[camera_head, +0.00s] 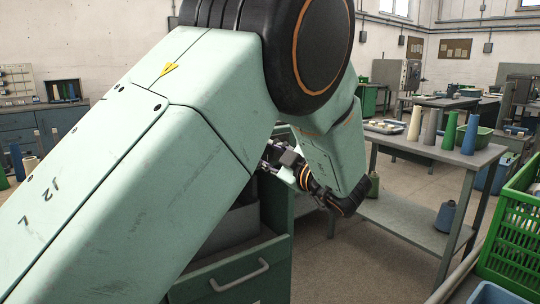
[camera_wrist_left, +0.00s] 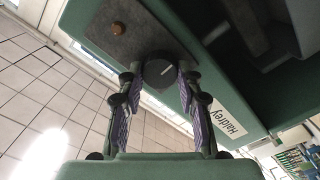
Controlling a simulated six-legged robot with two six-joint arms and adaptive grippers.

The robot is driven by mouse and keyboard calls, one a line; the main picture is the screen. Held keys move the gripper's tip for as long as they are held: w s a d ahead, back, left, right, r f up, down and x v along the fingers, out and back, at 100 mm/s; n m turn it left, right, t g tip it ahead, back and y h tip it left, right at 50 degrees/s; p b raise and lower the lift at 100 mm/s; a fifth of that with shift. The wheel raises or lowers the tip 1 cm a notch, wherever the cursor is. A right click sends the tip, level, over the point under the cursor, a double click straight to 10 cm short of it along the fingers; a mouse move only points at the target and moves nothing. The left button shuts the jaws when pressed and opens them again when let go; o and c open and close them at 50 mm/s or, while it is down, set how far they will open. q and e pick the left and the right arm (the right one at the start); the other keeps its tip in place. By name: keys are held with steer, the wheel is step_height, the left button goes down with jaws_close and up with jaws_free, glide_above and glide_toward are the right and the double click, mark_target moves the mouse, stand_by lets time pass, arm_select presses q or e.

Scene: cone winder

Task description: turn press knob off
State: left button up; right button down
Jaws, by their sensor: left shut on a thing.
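The press knob (camera_wrist_left: 160,70) is a dark round knob with a white pointer line, on a grey plate (camera_wrist_left: 150,32) in the left wrist view. The pointer line slants up to the right in that picture. My left gripper (camera_wrist_left: 161,82) has one finger on each side of the knob and is shut on it. In the head view my left gripper (camera_head: 281,157) is small and partly hidden by my own arm, beside a green cabinet (camera_head: 245,272). The knob cannot be made out there. My right gripper is in neither view.
In the head view a grey table (camera_head: 430,150) with cones stands right, and a green crate (camera_head: 515,225) is at the right edge. Bare floor lies between.

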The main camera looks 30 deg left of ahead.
arm_select(q)
steer(key=o, duration=1.1)
steer(key=shift+w+a+f, duration=0.1)
steer(key=shift+w, duration=0.05)
steer(key=shift+o, duration=0.2)
steer(key=shift+r, duration=0.65)
step_height(320, 180, up, 9)
